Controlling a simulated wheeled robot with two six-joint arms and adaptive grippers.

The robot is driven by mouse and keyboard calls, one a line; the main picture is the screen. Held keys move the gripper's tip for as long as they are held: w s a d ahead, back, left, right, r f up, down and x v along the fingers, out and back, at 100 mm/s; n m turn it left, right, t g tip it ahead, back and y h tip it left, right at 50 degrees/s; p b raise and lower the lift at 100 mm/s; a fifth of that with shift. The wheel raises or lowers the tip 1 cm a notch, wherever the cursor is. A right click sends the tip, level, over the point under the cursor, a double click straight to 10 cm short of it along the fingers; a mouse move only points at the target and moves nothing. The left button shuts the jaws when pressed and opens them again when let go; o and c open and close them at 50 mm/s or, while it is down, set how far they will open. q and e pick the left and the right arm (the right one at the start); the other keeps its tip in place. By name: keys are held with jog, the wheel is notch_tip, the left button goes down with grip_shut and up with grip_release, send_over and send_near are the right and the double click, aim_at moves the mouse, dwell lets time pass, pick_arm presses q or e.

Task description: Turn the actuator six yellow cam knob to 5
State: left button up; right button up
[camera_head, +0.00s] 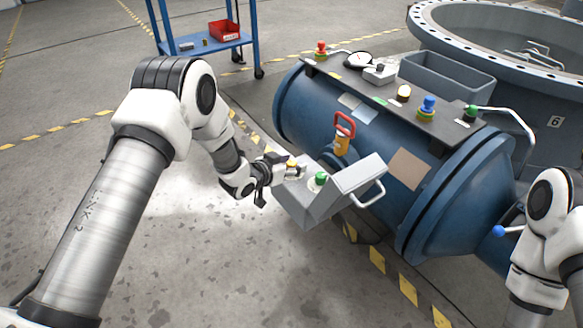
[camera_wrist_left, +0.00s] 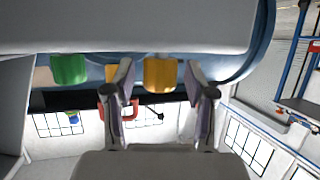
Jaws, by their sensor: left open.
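The yellow cam knob (camera_head: 291,163) sits on the left part of the grey control box (camera_head: 350,174), on the blue actuator's near side. A green knob (camera_head: 320,179) stands right of it. My left gripper (camera_head: 278,172) is at the box's left edge, close to the yellow knob. In the left wrist view, the yellow knob (camera_wrist_left: 160,74) appears between the two spread fingers of my left gripper (camera_wrist_left: 160,84), with gaps on both sides. The green knob (camera_wrist_left: 68,70) is left of the fingers there. The knob's dial marks cannot be read. My right gripper is out of view.
A red-handled yellow lever (camera_head: 344,133) rises behind the box. The blue cylinder (camera_head: 300,110) carries more knobs and a grey bin (camera_head: 446,80) on top. A large flanged ring marked 6 (camera_head: 555,122) stands at right. Floor left of the box is clear.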

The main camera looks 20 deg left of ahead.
pick_arm(q)
jog(key=shift+c, duration=0.3)
grip_shut()
jog(key=shift+r, duration=0.1)
